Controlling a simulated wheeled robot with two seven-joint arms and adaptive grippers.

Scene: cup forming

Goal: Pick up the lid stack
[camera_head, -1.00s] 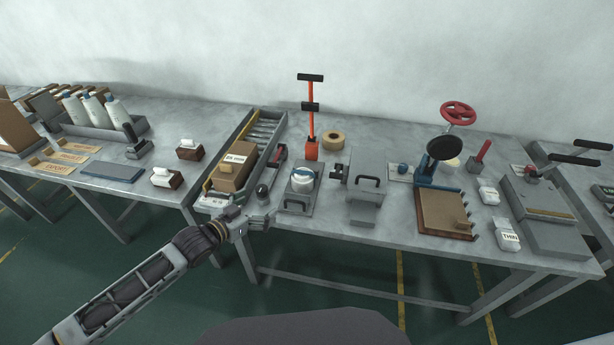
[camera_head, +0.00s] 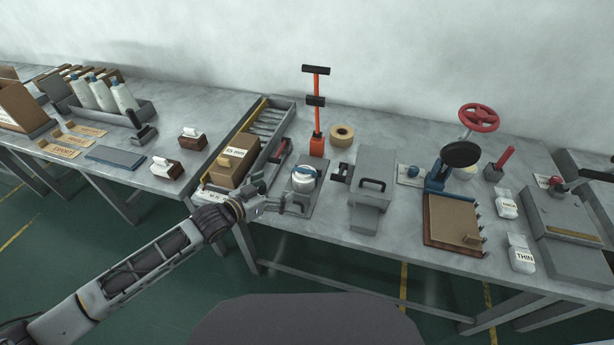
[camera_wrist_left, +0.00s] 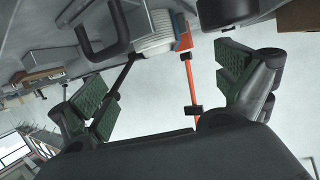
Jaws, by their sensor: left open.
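The lid stack (camera_head: 304,180) appears as a short white round stack with a blue part on top, on a grey plate fixture near the table's front edge. In the left wrist view the white ridged stack (camera_wrist_left: 153,28) is at the top centre, with a dark handle beside it. My left gripper (camera_head: 284,203) is just in front and to the left of the stack. In the wrist view my left gripper (camera_wrist_left: 168,88) is open, its green pads wide apart with nothing between them. My right gripper is in neither view.
An orange-red post tool (camera_head: 317,115) and a tape roll (camera_head: 342,133) stand behind. A grey block with a handle (camera_head: 370,208) is close on the right. Free floor lies in front of the table.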

